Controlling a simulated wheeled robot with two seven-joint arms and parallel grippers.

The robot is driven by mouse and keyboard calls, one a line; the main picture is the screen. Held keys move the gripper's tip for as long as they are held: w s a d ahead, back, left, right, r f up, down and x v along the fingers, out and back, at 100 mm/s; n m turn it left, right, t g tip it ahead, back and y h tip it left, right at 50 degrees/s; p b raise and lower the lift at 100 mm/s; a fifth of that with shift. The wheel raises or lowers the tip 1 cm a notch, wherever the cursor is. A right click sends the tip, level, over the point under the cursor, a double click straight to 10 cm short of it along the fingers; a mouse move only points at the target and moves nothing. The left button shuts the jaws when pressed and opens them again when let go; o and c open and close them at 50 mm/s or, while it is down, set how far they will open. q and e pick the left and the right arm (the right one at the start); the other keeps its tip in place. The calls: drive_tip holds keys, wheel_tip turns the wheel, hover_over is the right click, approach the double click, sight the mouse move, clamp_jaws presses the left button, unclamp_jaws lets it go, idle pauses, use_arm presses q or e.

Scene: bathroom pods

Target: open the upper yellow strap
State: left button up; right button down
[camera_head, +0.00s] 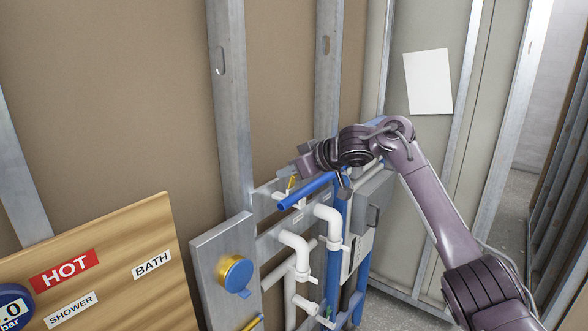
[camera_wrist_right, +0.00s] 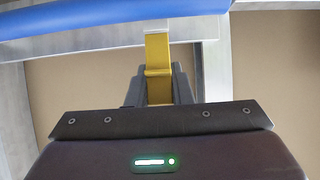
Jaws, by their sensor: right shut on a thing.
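The upper yellow strap (camera_head: 291,184) shows as a small yellow piece beside the blue pipe (camera_head: 307,190) in the head view. In the right wrist view the strap (camera_wrist_right: 157,52) runs from the blue pipe (camera_wrist_right: 110,15) down between my fingers. My right gripper (camera_wrist_right: 158,88) is shut on the strap. In the head view the right gripper (camera_head: 296,174) is at the wall frame, just above the pipe, and its fingertips are hard to make out. Whether the strap's end is loose cannot be told. My left gripper is out of view.
White pipes (camera_head: 327,214) and a round blue and yellow fitting (camera_head: 236,272) stand below and left. A grey box (camera_head: 371,205) is right of the pipes. A wooden panel with a HOT sign (camera_head: 64,270) fills the lower left. Metal studs (camera_head: 232,110) rise behind.

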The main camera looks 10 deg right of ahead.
drive_tip(key=shift+w+a+r+g+h, duration=0.15)
drive_tip(key=shift+w+a+g+h, duration=0.15)
drive_tip(key=shift+g+h, duration=0.35)
drive_tip(key=c, duration=1.3)
unclamp_jaws()
drive_tip(key=shift+w, duration=0.1)
drive_tip(key=shift+s+d+r+b, duration=0.15)
drive_tip(key=shift+s+d+b, duration=0.2)
drive_tip(key=shift+b, duration=0.15)
drive_tip(key=v, duration=0.6)
drive_tip(key=shift+s+r, duration=0.15)
drive_tip(key=shift+r, duration=0.25)
